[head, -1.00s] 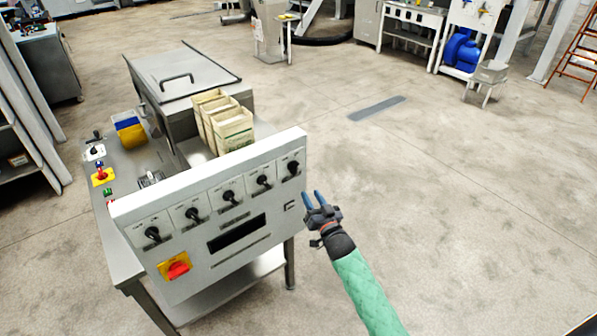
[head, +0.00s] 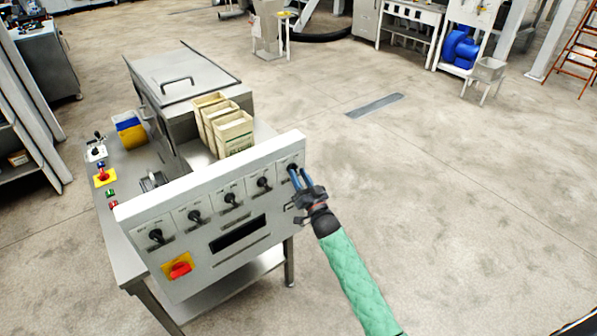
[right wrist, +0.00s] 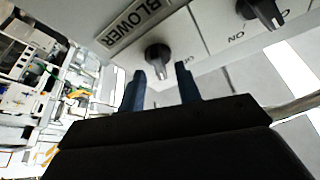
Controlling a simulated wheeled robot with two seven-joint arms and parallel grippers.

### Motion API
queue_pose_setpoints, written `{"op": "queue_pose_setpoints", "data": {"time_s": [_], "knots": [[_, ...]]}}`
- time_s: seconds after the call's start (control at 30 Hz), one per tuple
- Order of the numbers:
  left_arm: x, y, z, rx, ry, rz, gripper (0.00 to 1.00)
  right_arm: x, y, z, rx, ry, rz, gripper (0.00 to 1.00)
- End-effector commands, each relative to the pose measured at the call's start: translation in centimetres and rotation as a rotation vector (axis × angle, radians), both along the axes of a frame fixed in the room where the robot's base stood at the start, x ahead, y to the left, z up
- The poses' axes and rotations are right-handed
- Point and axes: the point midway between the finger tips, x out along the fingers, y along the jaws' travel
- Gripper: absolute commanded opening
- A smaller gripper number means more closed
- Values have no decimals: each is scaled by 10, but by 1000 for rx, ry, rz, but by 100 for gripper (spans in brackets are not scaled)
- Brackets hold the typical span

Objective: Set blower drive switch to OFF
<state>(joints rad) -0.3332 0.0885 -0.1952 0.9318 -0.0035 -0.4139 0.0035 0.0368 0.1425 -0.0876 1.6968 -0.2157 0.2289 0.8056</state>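The blower drive switch is a black rotary knob (right wrist: 158,60) beside a "BLOWER" label (right wrist: 137,22) in the right wrist view. In the head view it is the rightmost knob in the panel's row, partly hidden by my fingertips. My right gripper (head: 300,178) is at the right end of the white control panel (head: 212,203), its blue fingers pointing at this knob. In the right wrist view the gripper (right wrist: 160,88) is open, with a gap between its fingers and the knob just beyond them. I cannot tell whether they touch. My left gripper is not in view.
Several other black knobs, including one (head: 263,183) close by, line the panel. A red-and-yellow switch (head: 179,268) sits at its lower left. Cardboard boxes (head: 233,133) stand behind the panel.

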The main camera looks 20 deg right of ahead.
Motion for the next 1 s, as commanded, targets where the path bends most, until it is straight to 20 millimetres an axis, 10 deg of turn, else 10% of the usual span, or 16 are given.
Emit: {"op": "queue_pose_setpoints", "data": {"time_s": [0.43, 0.6, 1.0], "knots": [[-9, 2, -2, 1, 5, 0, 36, 8, 2, 2, 0, 1, 0, 34], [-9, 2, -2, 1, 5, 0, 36, 8, 1, 3, 0, 1, 0, 0], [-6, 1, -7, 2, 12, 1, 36, 8, 0, 1, -44, -15, 1, 0]]}}
